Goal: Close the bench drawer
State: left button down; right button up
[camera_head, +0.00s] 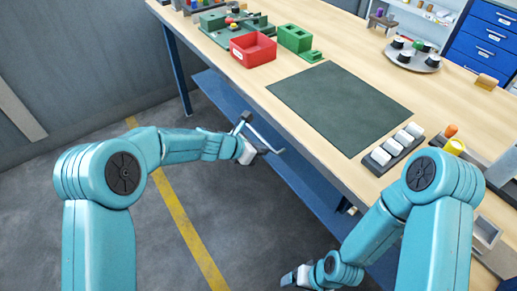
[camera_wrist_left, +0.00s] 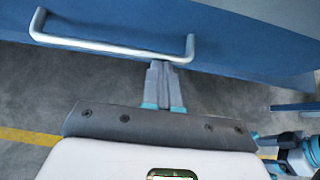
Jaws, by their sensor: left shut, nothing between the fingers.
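The blue bench drawer front (camera_wrist_left: 235,35) spans the top of the left wrist view, with a silver bar handle (camera_wrist_left: 110,46) on it. My left gripper (camera_wrist_left: 160,68) is shut and empty. Its fingertips are at the handle near its right end; I cannot tell whether they touch it. In the head view my left gripper (camera_head: 264,148) is low beside the bench's near side, and partly hides the handle there. How far the drawer stands out is unclear. My right gripper (camera_head: 295,279) hangs low at the bottom, partly hidden by my arm, its fingers unclear.
The wooden bench top (camera_head: 225,65) carries a dark mat (camera_head: 340,105), a red bin (camera_head: 253,50), a green block (camera_head: 295,38) and a rack of white pieces (camera_head: 395,148). A blue cabinet (camera_head: 485,40) stands behind. The floor left of the bench is clear, with a yellow line.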

pick_arm(q)
jog(key=shift+w+d+r, duration=0.1)
jog(key=shift+d, duration=0.05)
pick_arm(e)
jog(key=shift+w+d+r, duration=0.15)
jog(key=shift+r, duration=0.05)
pick_arm(q)
jog(key=shift+d, duration=0.1)
